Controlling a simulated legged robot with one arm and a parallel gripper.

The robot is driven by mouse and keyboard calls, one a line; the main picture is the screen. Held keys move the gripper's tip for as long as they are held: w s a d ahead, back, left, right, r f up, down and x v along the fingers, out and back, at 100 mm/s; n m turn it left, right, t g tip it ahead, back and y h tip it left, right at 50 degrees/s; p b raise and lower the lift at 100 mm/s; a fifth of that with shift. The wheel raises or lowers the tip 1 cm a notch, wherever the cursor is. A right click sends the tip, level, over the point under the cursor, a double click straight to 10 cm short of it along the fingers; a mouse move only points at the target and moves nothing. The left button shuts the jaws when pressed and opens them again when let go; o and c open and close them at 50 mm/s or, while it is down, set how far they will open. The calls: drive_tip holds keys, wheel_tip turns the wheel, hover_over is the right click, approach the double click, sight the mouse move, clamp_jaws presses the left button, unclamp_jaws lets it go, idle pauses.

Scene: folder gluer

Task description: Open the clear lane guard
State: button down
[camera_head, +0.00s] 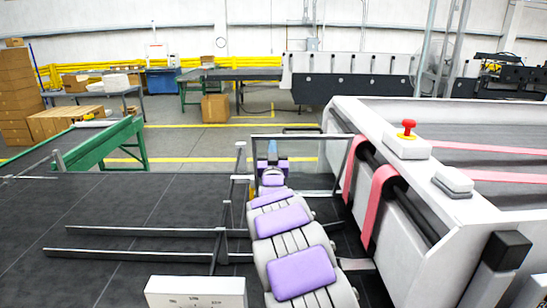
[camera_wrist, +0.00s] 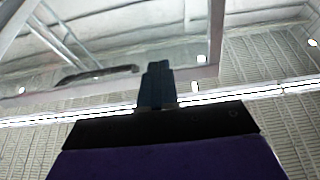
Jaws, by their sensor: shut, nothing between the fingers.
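The clear lane guard (camera_head: 318,139) is a see-through panel in a thin grey frame. It stands upright across the lane, beyond my arm in the head view. A dark bar handle (camera_head: 301,129) shows at its top edge. In the wrist view, the guard's frame (camera_wrist: 215,35) and the dark handle (camera_wrist: 95,74) appear at upper left. My gripper (camera_wrist: 157,68) is shut and empty, its fingers pointing up with the handle to their left. In the head view my gripper (camera_head: 272,160) is small, close to the guard's left part; contact cannot be told.
The white machine side (camera_head: 345,115) with pink belts (camera_head: 374,200) and a red emergency button (camera_head: 407,128) stands close on the right. Metal rails (camera_head: 150,230) cross the dark bed at left. A green-framed conveyor (camera_head: 120,135) is farther left.

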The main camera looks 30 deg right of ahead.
drive_tip(key=w+d+r+g+y+p, duration=0.1)
drive_tip(key=w+d+r+g+p, duration=0.1)
drive_tip(key=w, duration=0.5)
drive_tip(key=shift+w+d+r+g+p, duration=0.25)
drive_tip(key=shift+d+r+p, duration=0.3)
drive_tip(key=shift+d+p, duration=0.85)
drive_tip(key=shift+f, duration=0.1)
